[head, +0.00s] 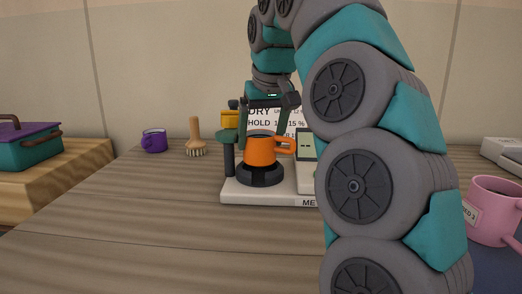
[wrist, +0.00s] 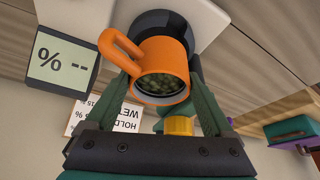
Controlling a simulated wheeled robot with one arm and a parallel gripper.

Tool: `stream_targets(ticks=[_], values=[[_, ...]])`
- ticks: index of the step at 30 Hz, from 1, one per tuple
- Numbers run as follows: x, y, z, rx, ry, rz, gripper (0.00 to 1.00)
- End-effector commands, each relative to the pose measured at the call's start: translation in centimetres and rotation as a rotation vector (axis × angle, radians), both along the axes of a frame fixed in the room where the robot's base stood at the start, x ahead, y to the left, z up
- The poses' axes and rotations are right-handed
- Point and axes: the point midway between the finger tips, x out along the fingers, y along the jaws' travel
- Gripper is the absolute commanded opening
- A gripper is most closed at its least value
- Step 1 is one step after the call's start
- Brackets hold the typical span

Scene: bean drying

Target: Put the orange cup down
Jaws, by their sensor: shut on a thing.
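The orange cup (head: 260,151) is upright at the dark round seat (head: 260,175) of the white meter (head: 235,190). Whether its base rests there or hangs just above is hard to tell. In the wrist view the cup (wrist: 164,68) has green beans inside, and its handle points to the upper left. My gripper (head: 262,138) is shut on the cup, a finger on each side, as the wrist view also shows (wrist: 161,75). The meter's display (wrist: 62,65) reads "% --". My arm hides the meter's right part in the head view.
A yellow part (head: 231,118) stands at the meter's back left. A brush (head: 195,138) and purple cup (head: 154,140) are to the left. A pink mug (head: 492,210) is at the right, a teal box (head: 25,147) far left. The table's front left is clear.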

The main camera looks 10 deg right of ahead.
Motion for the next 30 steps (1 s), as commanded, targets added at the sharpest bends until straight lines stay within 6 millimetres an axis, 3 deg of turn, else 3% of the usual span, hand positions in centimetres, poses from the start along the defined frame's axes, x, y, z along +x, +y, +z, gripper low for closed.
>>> stream_targets(ticks=[17,30], values=[[0.3,0.0,-3.4,0.000,0.002,0.001,0.19],[0.4,-0.1,-4.0,-0.001,-0.001,0.000,0.19]])
